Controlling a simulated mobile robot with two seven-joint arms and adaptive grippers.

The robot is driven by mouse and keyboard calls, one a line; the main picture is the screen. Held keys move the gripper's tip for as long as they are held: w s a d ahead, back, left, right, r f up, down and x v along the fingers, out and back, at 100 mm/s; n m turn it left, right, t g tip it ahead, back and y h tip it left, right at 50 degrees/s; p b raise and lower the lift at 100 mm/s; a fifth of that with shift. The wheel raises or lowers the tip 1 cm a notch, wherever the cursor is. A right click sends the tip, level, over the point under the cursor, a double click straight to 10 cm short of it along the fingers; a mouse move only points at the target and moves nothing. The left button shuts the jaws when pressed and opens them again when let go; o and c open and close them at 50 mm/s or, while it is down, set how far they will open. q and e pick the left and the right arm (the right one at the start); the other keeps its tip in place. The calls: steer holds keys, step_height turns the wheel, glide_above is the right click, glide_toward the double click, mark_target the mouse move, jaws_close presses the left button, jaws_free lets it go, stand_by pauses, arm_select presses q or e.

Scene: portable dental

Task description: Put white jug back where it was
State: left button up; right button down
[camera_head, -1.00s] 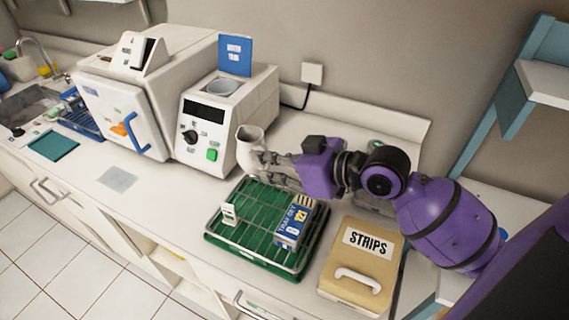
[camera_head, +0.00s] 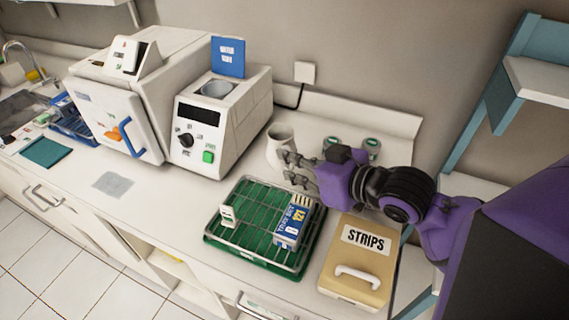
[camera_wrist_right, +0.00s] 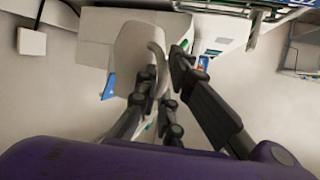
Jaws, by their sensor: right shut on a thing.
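The white jug (camera_head: 279,146) is upright beside the right side of the white machine with the black display. My right gripper (camera_head: 289,165) is shut on it from the right and front. In the right wrist view the jug (camera_wrist_right: 135,52) is in front of the fingers, with its curved handle between the fingertips (camera_wrist_right: 165,72). I cannot tell whether the jug's base touches the counter, as the fingers partly hide it. My left gripper is not in view.
The white machine (camera_head: 215,130) stands left of the jug. A green wire rack tray (camera_head: 225,255) with a blue box (camera_head: 292,225) is in front. A tan STRIPS box (camera_head: 355,275) sits at right. Two small green-topped jars (camera_head: 371,147) stand behind my gripper.

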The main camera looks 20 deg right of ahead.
steer(key=w, duration=0.1)
steer(key=w+d, duration=0.1)
steer(key=w+f, duration=0.1)
steer(key=w, duration=0.1)
steer(key=shift+w+d, duration=0.1)
steer(key=shift+d, duration=0.3)
steer(key=shift+w+d+f+b, duration=0.15)
steer(key=shift+w+d+f, duration=0.2)
steer(key=shift+w+f, duration=0.9)
steer(key=shift+w+d+f+b, duration=0.1)
steer(key=shift+w+d+f, duration=0.35)
steer(key=shift+f, duration=1.35)
steer(key=shift+w+d+f+b, duration=0.15)
steer(key=shift+w+d+f, duration=0.1)
steer(key=shift+w+f, duration=1)
steer(key=shift+s+f, duration=0.3)
steer(key=shift+f, duration=0.05)
steer(key=shift+f, duration=0.15)
steer(key=c, duration=1.9)
jaws_free()
